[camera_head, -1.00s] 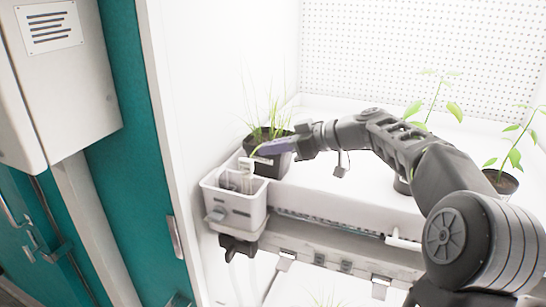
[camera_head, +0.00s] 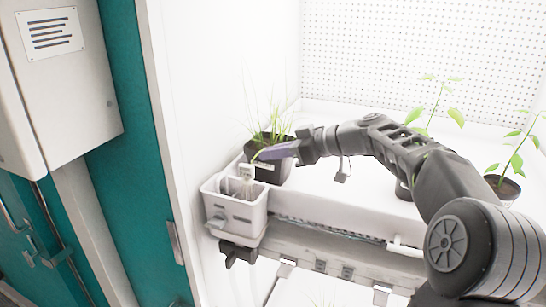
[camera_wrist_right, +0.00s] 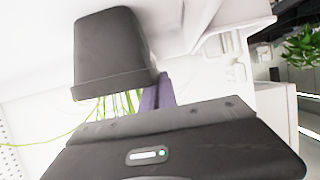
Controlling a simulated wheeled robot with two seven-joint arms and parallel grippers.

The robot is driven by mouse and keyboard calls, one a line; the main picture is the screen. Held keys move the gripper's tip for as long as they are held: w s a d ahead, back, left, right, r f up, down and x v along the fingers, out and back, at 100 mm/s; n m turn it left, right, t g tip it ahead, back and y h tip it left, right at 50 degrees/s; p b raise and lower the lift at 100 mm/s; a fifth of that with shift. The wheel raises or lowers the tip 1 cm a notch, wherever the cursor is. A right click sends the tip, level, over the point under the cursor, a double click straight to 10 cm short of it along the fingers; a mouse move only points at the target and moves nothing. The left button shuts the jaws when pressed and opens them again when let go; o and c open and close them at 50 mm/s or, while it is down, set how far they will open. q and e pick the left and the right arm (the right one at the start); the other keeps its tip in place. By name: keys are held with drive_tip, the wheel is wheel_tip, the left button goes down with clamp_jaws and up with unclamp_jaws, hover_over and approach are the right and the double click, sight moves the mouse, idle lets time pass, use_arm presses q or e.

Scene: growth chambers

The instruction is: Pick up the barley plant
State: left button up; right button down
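The barley plant (camera_head: 270,122) has thin, grass-like green leaves in a dark square pot (camera_head: 268,176). It stands at the left end of the white shelf in the head view. My right gripper (camera_head: 272,152) reaches in from the right, with a purple finger against or just before the pot's upper side. In the right wrist view the pot (camera_wrist_right: 112,50) appears upside down, with leaves (camera_wrist_right: 120,104) hanging below its rim and purple finger surface (camera_wrist_right: 157,93) beside it. The other finger is not clearly visible, so I cannot tell whether the pot is gripped. My left gripper is out of view.
A white box (camera_head: 238,218) sits close in front of the pot at the shelf's front edge. Two broader-leaved potted plants (camera_head: 436,108) (camera_head: 507,187) stand right, the nearer one partly behind my arm. The white chamber wall (camera_head: 215,80) is close on the left.

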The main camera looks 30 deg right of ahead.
sight(274, 75)
wheel_tip(274, 75, up, 9)
drive_tip(key=shift+a, duration=0.1)
wheel_tip(274, 75, up, 9)
drive_tip(key=shift+r+p, duration=0.15)
drive_tip(key=shift+p, duration=0.45)
idle(0.4)
